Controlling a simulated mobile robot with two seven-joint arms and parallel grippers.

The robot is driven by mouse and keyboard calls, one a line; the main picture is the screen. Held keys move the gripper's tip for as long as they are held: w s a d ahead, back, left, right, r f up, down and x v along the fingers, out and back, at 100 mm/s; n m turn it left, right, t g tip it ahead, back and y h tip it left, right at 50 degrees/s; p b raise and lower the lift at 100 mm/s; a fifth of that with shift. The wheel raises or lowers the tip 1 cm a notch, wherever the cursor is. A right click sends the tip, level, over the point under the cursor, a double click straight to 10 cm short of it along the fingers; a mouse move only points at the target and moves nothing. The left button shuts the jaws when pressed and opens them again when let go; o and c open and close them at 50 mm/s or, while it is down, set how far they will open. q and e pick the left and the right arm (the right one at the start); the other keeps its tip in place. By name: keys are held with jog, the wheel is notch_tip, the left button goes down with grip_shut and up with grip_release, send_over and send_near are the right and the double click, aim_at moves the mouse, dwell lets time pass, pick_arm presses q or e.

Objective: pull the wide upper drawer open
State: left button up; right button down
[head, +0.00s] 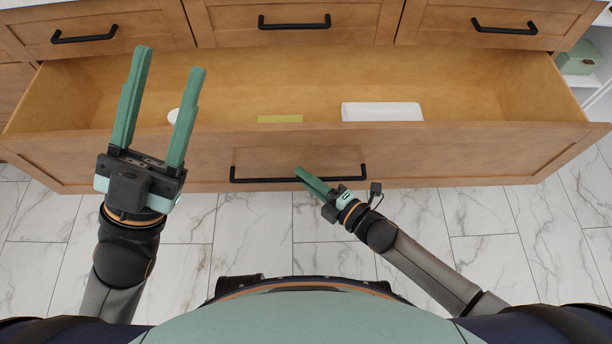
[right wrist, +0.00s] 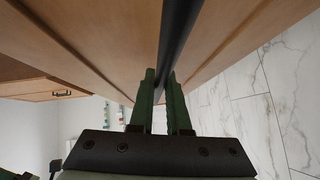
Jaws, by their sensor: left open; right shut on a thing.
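The wide upper drawer (head: 430,155) stands well open, its wooden front pulled out toward me and its inside showing. Its long black bar handle (head: 270,180) runs along the front; it also shows in the right wrist view (right wrist: 181,30). My right gripper (head: 299,172) is at the middle of the handle, its green fingers shut on the bar. In the right wrist view the fingers (right wrist: 161,85) lie on either side of the bar. My left gripper (head: 170,62) is open and empty, raised above the left part of the drawer, hiding some of it.
In the drawer lie a white box (head: 382,112), a yellow-green item (head: 280,119) and a partly hidden round white item (head: 173,116). Closed smaller drawers with black handles (head: 294,22) sit above. An open white shelf holds a green box (head: 580,59) at right. The marble floor (head: 480,220) is clear.

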pick_arm(q)
jog(key=shift+s, duration=0.3)
pick_arm(e)
jog(key=shift+s, duration=0.25)
pick_arm(q)
jog(key=shift+r, duration=0.1)
pick_arm(e)
jog(key=c, duration=0.9)
grip_release()
pick_arm(q)
jog(key=shift+r, duration=0.1)
pick_arm(e)
jog(key=shift+d, duration=0.1)
